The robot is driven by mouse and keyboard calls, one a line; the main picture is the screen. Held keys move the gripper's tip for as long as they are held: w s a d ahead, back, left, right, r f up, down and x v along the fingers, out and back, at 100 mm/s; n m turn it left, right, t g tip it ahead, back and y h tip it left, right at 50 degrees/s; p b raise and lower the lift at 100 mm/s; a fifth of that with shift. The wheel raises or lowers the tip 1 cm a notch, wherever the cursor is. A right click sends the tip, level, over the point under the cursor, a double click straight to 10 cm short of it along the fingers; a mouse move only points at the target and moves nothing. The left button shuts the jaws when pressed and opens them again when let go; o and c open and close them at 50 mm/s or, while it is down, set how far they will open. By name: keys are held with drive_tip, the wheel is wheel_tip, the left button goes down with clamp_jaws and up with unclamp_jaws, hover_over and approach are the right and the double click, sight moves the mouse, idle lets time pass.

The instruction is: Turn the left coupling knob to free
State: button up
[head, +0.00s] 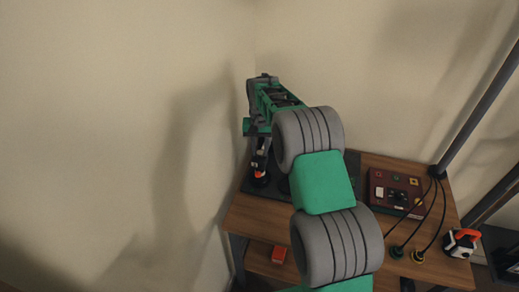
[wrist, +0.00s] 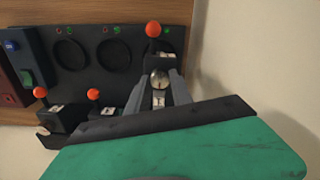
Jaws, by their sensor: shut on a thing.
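In the wrist view my gripper (wrist: 159,88) is shut on the left coupling knob, a small dark part with a silver round face (wrist: 159,78). A red ball on a short stem (wrist: 153,29) stands just beyond the fingers. The knob sits at one end of a dark panel (wrist: 75,83) with two round dark recesses. In the head view my gripper (head: 261,155) reaches down onto the far left of this panel, with an orange spot at its tip. My arm hides most of the panel there.
Two more red balls (wrist: 94,95) (wrist: 40,92) stand on dark blocks with white labels nearer the wrist camera. A maroon box with switches (head: 397,192) sits right of the panel on the wooden table (head: 425,225).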

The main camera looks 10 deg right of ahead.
clamp_jaws()
drive_tip(key=shift+n, duration=0.4)
drive_tip(key=n+b, duration=0.1)
drive_tip(key=n, duration=0.1)
drive_tip(key=shift+n, duration=0.4)
drive_tip(key=n+b, duration=0.1)
drive_tip(key=n, duration=0.4)
drive_tip(key=shift+a+b, duration=0.1)
drive_tip(key=shift+b, duration=0.2)
drive_tip(key=n, duration=0.4)
drive_tip(key=shift+n, duration=0.4)
drive_tip(key=n+b, duration=0.1)
drive_tip(key=n, duration=0.3)
drive_tip(key=shift+n, duration=0.4)
